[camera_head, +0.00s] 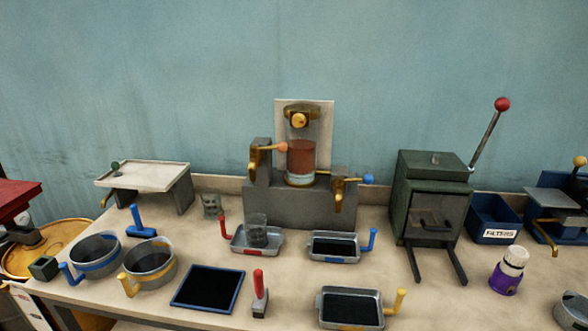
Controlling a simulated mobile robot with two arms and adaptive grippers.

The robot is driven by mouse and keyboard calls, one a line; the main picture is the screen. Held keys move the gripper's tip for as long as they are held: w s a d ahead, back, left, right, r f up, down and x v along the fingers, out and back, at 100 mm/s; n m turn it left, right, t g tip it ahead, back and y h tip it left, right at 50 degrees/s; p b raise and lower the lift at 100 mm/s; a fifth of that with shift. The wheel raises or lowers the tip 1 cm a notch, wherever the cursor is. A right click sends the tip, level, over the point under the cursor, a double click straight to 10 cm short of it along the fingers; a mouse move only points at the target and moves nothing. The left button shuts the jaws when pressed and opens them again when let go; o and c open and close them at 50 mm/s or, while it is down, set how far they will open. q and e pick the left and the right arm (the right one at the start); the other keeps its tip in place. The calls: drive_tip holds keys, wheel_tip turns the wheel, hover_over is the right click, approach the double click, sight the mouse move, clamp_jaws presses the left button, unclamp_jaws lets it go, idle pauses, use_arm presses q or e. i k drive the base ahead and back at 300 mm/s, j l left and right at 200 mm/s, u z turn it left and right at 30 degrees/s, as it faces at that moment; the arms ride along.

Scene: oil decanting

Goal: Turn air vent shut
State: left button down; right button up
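A grey decanting stand (300,204) stands at the middle back of the bench and bears a clear cylinder with reddish-brown liquid (301,158). A brass valve with an orange-tipped lever (265,149) is on its left side, the lever pointing right. A brass valve with a blue-tipped lever (343,183) is on its right, its lever also pointing right. A brass fitting with a round yellow knob (299,118) sits above the cylinder on a pale back plate. No label shows which one is the air vent. Neither of my grippers is in view.
Metal trays with red (268,246), blue (333,258) and yellow (350,322) handles lie in front. Two round pans (96,268) (133,284) sit left. A green box with a raised red-knobbed lever (430,170) stands right.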

sight(299, 120)
drive_tip(key=i+l, duration=0.15)
drive_tip(key=l, duration=0.15)
drive_tip(key=i+l+u, duration=0.15)
drive_tip(key=l, duration=0.15)
drive_tip(key=i+l, duration=0.1)
drive_tip(key=l, duration=0.2)
drive_tip(key=i+l+u, duration=0.15)
drive_tip(key=l, duration=0.15)
